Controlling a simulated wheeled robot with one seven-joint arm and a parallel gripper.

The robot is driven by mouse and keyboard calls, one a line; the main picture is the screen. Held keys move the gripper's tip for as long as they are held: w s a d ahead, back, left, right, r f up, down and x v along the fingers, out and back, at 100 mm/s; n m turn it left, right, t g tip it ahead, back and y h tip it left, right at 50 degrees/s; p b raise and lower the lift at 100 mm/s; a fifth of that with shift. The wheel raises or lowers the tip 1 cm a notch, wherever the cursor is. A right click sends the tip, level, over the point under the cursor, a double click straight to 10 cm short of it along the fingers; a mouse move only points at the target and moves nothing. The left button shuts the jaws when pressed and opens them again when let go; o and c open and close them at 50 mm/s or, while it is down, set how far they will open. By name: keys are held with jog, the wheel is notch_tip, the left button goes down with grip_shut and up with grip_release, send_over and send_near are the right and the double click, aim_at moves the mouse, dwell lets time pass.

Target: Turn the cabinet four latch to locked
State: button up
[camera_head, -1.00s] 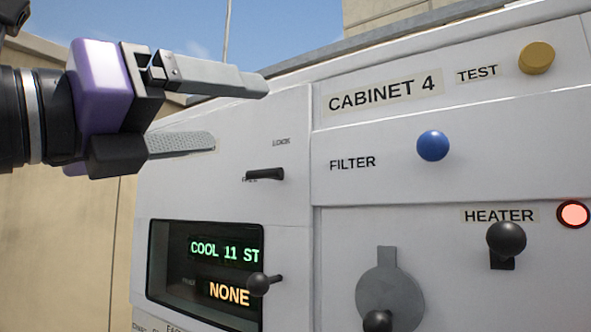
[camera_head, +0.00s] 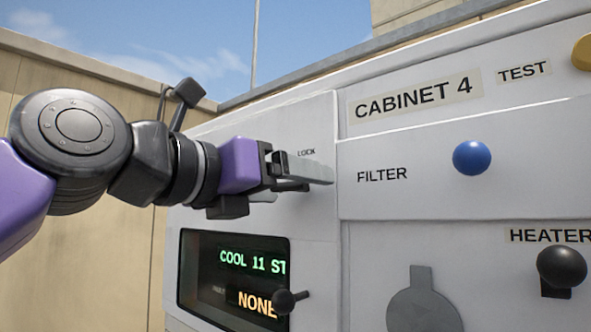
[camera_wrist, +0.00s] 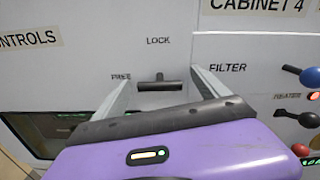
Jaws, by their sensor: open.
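The cabinet 4 latch is a black bar handle (camera_wrist: 160,85) on the white panel, lying horizontal, with FREE (camera_wrist: 121,77) printed at its left and LOCK (camera_wrist: 158,41) above it. In the wrist view it sits between the two open fingers of my gripper (camera_wrist: 163,84), one finger off each end, with no visible grip on it. In the head view my gripper (camera_head: 300,183) is at the latch, and its upper finger and body hide most of the handle. I cannot tell there how deep the fingers reach around it.
A display (camera_head: 235,275) and a small black knob (camera_head: 287,301) lie below the latch. A blue FILTER knob (camera_head: 472,158), a black HEATER knob (camera_head: 562,266) and a yellow TEST button (camera_head: 583,52) project to the right. The panel above the latch is bare apart from lettering.

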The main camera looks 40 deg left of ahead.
jog(key=shift+w, duration=0.1)
jog(key=c, duration=1.3)
jog(key=n, duration=0.4)
jog(key=shift+n, duration=0.4)
jog(key=n, duration=0.4)
jog(key=shift+d+n, duration=0.1)
jog(key=shift+n, duration=0.2)
jog(key=n, duration=0.4)
jog(key=shift+d+r+n+p, duration=0.15)
jog(key=shift+n+p, duration=0.45)
jog(key=shift+n, duration=1.6)
